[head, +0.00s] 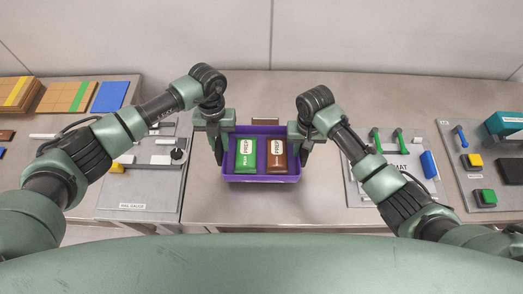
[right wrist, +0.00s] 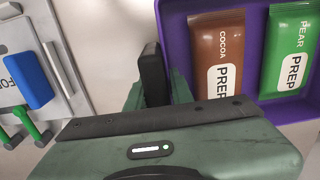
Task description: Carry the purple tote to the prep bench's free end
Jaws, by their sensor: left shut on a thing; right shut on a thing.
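The purple tote (head: 262,179) is in the middle of the head view, over the bare middle of the bench. It holds a green PEAR PREP pouch (head: 246,155) and a brown COCOA PREP pouch (head: 277,156) side by side. My left gripper (head: 219,150) is shut on the tote's left side wall. My right gripper (head: 303,145) is shut on its right side wall. The right wrist view shows the tote's purple wall (right wrist: 176,40) beside a dark finger pad. I cannot tell whether the tote touches the bench.
A grey rail gauge plate (head: 150,205) lies to the left, with flat brown boxes (head: 68,97) and a blue square (head: 110,97) behind. A format plate (head: 360,198) with green-handled pieces and a blue block (head: 428,164) lies right. A button panel (head: 470,205) is further right. A small brown item (head: 265,121) shows behind the tote.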

